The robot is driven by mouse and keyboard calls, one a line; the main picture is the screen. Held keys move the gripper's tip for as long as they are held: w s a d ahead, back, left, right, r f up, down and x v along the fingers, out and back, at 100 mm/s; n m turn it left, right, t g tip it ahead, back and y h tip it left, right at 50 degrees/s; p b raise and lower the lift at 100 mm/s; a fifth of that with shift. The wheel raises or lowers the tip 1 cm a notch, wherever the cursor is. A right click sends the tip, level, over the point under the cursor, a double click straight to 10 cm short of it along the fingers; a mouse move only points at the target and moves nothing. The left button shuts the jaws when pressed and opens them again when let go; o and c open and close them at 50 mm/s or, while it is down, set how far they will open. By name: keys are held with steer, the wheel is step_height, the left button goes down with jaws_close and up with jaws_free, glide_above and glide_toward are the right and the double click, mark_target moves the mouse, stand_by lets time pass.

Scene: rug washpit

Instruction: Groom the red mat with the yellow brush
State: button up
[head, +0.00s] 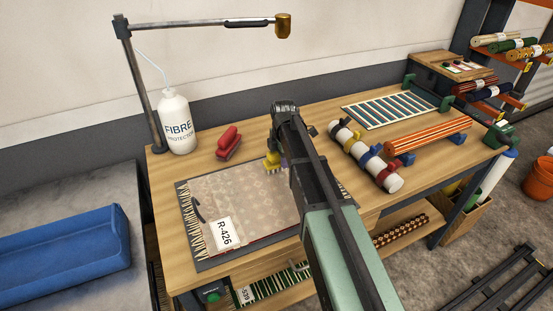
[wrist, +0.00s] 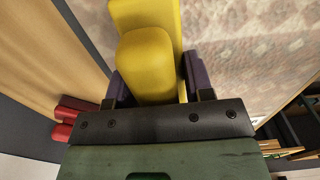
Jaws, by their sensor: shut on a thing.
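The mat (head: 265,200) lies flat on the wooden bench, pale beige-pink with a faint pattern, a dark border, a fringe at its left end and a tag reading R-426. A little red shows along its front edge. My gripper (wrist: 150,85) is shut on the yellow brush (wrist: 147,60), with a purple finger on each side of its handle. In the head view the yellow brush (head: 271,164) is at the mat's far edge, partly hidden by my arm. I cannot tell whether its bristles touch the mat.
A red brush (head: 229,143) lies behind the mat. A white FIBRE PROTECTOR bottle (head: 176,122) and a lamp post (head: 140,85) stand at the back left.

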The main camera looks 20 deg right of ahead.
mark_target(273, 160)
steer(key=shift+w+d, duration=0.2)
steer(key=shift+d, duration=1.25)
steer(key=shift+s+d, duration=0.1)
steer(key=shift+d, duration=0.2)
steer(key=shift+s+a+f, duration=0.1)
steer(key=shift+s+a, duration=0.1)
steer(key=shift+a, duration=0.65)
steer(key=shift+s+a, duration=0.15)
steer(key=shift+a, duration=0.7)
steer(key=shift+s+a, duration=0.2)
steer(key=shift+a, duration=1.65)
steer(key=shift+s+a, duration=0.2)
steer(key=shift+a, duration=0.6)
steer(key=shift+s+a, duration=0.15)
steer(key=shift+a, duration=0.65)
steer(key=shift+s+a, duration=0.45)
steer(key=shift+a, duration=2.4)
steer(key=shift+s+a, duration=0.4)
steer(key=shift+a, duration=2.5)
steer(key=shift+s+a, duration=0.45)
steer(key=shift+a, duration=2.4)
step_height(273, 160, up, 6)
steer(key=p, duration=0.5)
steer(key=shift+p, duration=0.4)
